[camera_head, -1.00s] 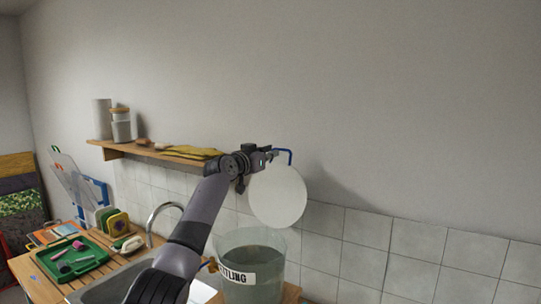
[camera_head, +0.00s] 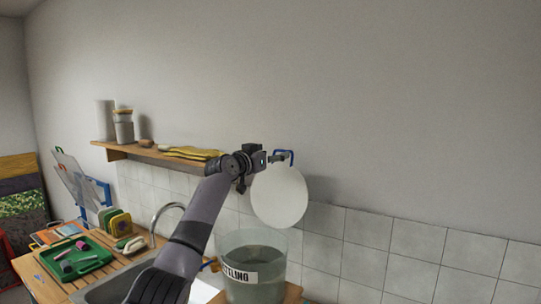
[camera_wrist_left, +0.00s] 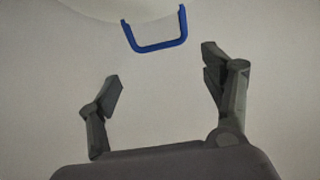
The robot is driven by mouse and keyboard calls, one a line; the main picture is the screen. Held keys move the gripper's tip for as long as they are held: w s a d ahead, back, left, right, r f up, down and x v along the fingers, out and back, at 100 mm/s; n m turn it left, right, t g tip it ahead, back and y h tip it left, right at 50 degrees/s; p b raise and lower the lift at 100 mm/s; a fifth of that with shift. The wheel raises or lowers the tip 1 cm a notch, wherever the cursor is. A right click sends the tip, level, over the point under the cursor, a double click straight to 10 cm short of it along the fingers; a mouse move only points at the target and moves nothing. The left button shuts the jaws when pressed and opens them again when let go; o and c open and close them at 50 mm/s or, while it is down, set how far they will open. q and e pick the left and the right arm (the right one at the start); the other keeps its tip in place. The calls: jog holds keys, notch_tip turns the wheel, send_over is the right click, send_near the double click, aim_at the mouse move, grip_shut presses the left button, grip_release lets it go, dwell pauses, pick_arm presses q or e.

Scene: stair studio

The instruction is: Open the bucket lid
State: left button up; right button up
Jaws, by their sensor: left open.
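The clear bucket (camera_head: 254,268) with a "…TLING" label stands at the lower middle of the head view, beside the sink. Its round white lid (camera_head: 279,197) stands steeply tilted above the bucket's rim, near the wall. A blue handle (camera_head: 284,153) sits at the lid's top edge. In the left wrist view the lid (camera_wrist_left: 120,8) shows at the top edge, with the blue handle (camera_wrist_left: 157,46) below it. My left gripper (camera_head: 283,158) is open by the handle. In the left wrist view its fingers (camera_wrist_left: 160,75) are apart, with the handle beyond them and nothing between them.
A wooden shelf (camera_head: 128,153) with jars and a folded yellow cloth is on the wall behind my left arm. A sink with a curved tap (camera_head: 166,207) and a green tray (camera_head: 76,262) are at left. The wall at right is clear.

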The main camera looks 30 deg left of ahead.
pick_arm(q)
jog(key=s+a, duration=0.1)
jog(key=s, duration=1.1)
pick_arm(e)
jog(key=shift+s, duration=0.15)
pick_arm(q)
jog(key=shift+w+f, duration=0.1)
dwell(0.4)
